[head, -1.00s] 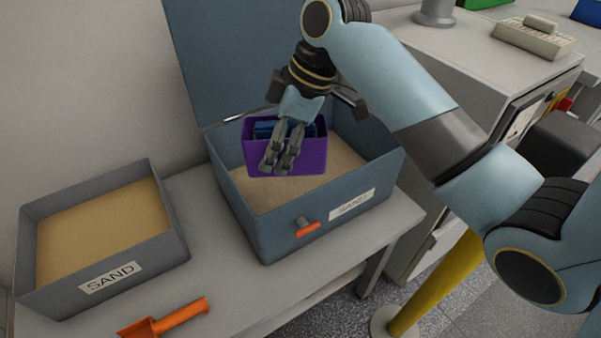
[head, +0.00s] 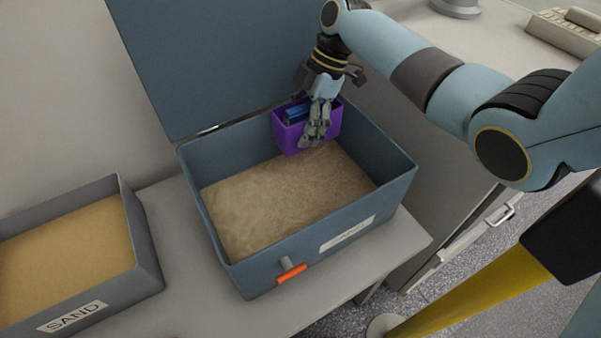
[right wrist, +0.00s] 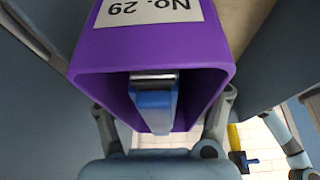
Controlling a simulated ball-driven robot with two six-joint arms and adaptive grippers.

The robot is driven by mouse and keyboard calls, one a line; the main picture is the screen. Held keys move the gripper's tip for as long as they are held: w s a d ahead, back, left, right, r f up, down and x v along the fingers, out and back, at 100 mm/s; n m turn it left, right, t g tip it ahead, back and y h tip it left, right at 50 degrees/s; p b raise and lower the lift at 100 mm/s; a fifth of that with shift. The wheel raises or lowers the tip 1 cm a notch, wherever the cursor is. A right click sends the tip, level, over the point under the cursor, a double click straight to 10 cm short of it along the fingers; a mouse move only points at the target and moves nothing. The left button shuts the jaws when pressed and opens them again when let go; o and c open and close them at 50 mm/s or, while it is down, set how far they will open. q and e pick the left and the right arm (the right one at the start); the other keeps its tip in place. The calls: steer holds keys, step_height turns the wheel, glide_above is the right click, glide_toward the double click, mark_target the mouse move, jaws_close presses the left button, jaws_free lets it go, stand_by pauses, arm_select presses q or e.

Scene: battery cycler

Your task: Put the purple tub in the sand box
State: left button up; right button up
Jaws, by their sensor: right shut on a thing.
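The purple tub (head: 290,137) is at the back right of the lidded blue-grey sand box (head: 228,251), with its lower part inside the walls. I cannot tell whether its base touches the sand. My right gripper (head: 317,133) is shut on the tub, its fingers over the tub's right side. In the right wrist view the tub (right wrist: 150,49) fills the middle, with a "No. 29" label and a blue cell-like object (right wrist: 153,105) inside. My left gripper is not in view.
The box's lid (head: 205,60) stands open behind it. A grey open tray of sand (head: 140,255) labelled SAND sits at the left. An orange-handled latch (head: 291,273) is on the box front. A yellow post (head: 470,300) stands at the lower right. Sand in the box's front is clear.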

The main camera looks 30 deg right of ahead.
steer(key=shift+a+f, duration=0.1)
steer(key=s+a+f+b, duration=0.1)
steer(key=a+f, duration=0.1)
steer(key=a, duration=0.1)
steer(key=s+a+f+b, duration=0.1)
steer(key=s+a+f, duration=0.1)
steer(key=a, duration=0.1)
steer(key=s+a+f+b, duration=0.1)
steer(key=s+a+f, duration=0.1)
steer(key=a, duration=0.1)
steer(key=shift+s+a+f, duration=0.15)
steer(key=shift+a+f, duration=0.1)
steer(key=shift+a, duration=0.15)
steer(key=shift+f, duration=0.1)
steer(key=shift+f+b, duration=0.35)
steer(key=shift+b, duration=0.1)
step_height(320, 180, down, 3)
steer(key=b, duration=0.3)
steer(key=shift+f, duration=0.1)
steer(key=shift+f+b, duration=0.1)
steer(key=shift+b, duration=0.25)
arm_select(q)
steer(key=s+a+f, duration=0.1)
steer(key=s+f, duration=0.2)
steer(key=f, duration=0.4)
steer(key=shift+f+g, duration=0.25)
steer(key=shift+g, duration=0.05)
arm_select(e)
steer(key=shift+r, duration=0.2)
